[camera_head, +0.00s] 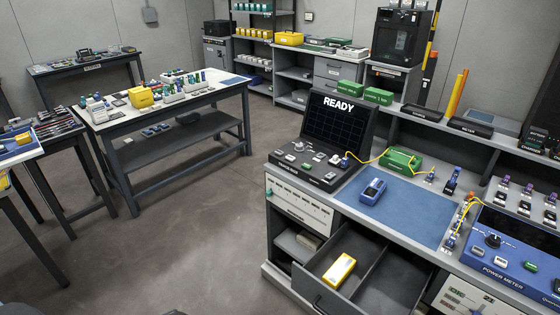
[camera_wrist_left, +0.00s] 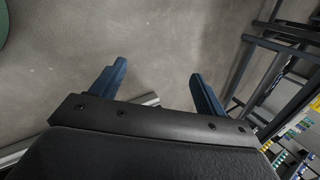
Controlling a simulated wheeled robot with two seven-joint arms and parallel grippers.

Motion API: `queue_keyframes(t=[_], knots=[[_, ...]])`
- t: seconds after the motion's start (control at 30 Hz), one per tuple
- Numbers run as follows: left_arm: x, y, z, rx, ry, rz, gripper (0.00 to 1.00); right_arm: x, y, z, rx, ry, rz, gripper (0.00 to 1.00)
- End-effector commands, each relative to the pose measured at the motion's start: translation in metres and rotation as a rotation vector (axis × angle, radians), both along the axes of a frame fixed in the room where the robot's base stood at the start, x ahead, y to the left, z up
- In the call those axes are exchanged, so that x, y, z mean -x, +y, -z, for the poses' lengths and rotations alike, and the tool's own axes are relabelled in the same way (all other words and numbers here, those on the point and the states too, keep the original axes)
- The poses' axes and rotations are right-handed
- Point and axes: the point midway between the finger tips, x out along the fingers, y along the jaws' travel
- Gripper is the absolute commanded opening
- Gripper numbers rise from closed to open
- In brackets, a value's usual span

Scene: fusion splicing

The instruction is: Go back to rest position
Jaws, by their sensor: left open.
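My left gripper (camera_wrist_left: 157,88) shows in the left wrist view with its two blue fingers spread apart and nothing between them. It hangs over bare grey floor. Neither gripper shows in the head view, so my right gripper is out of sight. In the head view, the splicing workbench (camera_head: 355,222) stands at the right. A black unit with a screen reading READY (camera_head: 338,115) is on it.
An open drawer (camera_head: 385,285) holding a yellow box (camera_head: 339,270) juts from the workbench. A blue handheld device (camera_head: 373,191) lies on the blue mat (camera_head: 415,215). A table with racks (camera_head: 125,125) stands at the left. The floor (camera_head: 190,230) between is clear.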

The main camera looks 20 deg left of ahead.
Motion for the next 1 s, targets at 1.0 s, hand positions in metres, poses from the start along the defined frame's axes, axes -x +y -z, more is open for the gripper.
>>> queue_keyframes(t=[1.0], knots=[[0.031,-0.289,0.049,0.556,0.000,-0.357,0.74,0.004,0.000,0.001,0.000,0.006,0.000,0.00]])
